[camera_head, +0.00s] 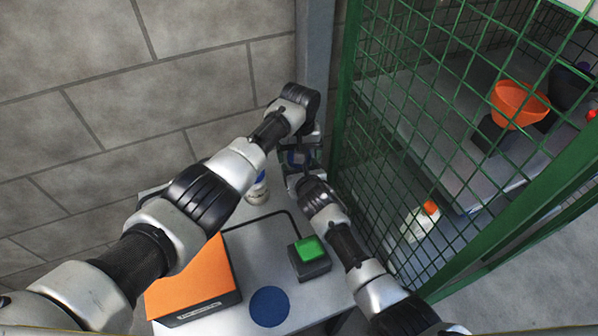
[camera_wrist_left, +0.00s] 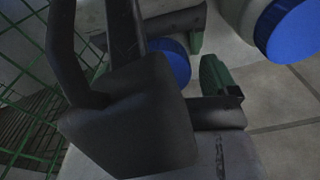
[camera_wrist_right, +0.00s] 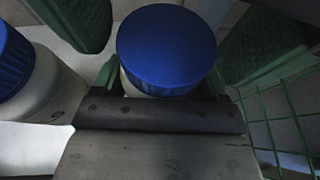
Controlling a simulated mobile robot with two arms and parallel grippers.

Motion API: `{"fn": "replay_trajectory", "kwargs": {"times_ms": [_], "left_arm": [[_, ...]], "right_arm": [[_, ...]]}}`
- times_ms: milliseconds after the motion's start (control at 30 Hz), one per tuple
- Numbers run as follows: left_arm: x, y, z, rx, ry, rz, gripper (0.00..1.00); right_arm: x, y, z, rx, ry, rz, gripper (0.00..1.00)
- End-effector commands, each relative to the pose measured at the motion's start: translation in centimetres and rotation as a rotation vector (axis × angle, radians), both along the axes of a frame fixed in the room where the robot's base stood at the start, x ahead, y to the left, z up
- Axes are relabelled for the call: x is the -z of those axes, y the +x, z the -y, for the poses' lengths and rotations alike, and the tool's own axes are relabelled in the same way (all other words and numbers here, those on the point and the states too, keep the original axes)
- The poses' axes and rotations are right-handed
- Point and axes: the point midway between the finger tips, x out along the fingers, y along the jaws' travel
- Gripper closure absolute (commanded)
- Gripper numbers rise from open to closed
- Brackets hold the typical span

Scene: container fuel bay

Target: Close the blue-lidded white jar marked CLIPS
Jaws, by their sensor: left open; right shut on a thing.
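A white jar with a blue lid (camera_wrist_right: 167,48) is gripped by my right gripper (camera_wrist_right: 166,90), shut around its white body below the lid. The lid sits on top; whether it is fully tightened I cannot tell. My left gripper (camera_head: 304,146) is open, its green-padded fingers on either side of this lid, apart from it in the right wrist view. The blue lid also shows in the left wrist view (camera_wrist_left: 172,62), partly hidden by dark gripper parts. A second blue-lidded white jar (camera_head: 257,189) stands on the table beside it. No full CLIPS marking is readable.
The grey table (camera_head: 262,240) bears an orange box (camera_head: 200,280), a green button on a dark base (camera_head: 310,250) and a blue disc (camera_head: 269,306). A green mesh fence (camera_head: 400,150) rises close on the right. A block wall (camera_head: 130,110) stands behind.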

Motion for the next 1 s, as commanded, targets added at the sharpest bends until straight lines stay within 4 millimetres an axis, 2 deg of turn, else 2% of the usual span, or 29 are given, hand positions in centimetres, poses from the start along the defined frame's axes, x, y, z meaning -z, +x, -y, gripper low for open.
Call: {"fn": "replay_trajectory", "kwargs": {"times_ms": [167, 400, 500, 767, 833, 1000], "left_arm": [[-0.5, 0.0, 0.0, 0.000, -0.001, 0.001, 0.12], [-3.6, 0.1, 0.0, -0.001, -0.001, 0.002, 0.12], [-4.3, 0.0, 0.0, -0.001, 0.000, 0.001, 0.12], [-4.5, 0.0, 0.0, -0.001, 0.001, 0.000, 0.12], [-4.6, 0.0, 0.0, 0.000, 0.001, 0.001, 0.16], [-6.0, 0.4, 0.0, 0.030, 0.000, 0.013, 0.16]], "right_arm": [[0.0, 0.0, 0.0, 0.000, 0.001, -0.001, 0.93], [0.1, 0.0, 0.0, 0.000, 0.001, -0.001, 0.93], [0.1, 0.0, 0.0, 0.000, 0.001, -0.001, 0.93], [0.1, 0.0, 0.0, 0.000, 0.001, -0.001, 0.93], [0.1, 0.0, 0.0, 0.000, 0.001, -0.001, 0.93], [0.0, 0.0, 0.0, 0.000, 0.001, -0.001, 0.93]]}}
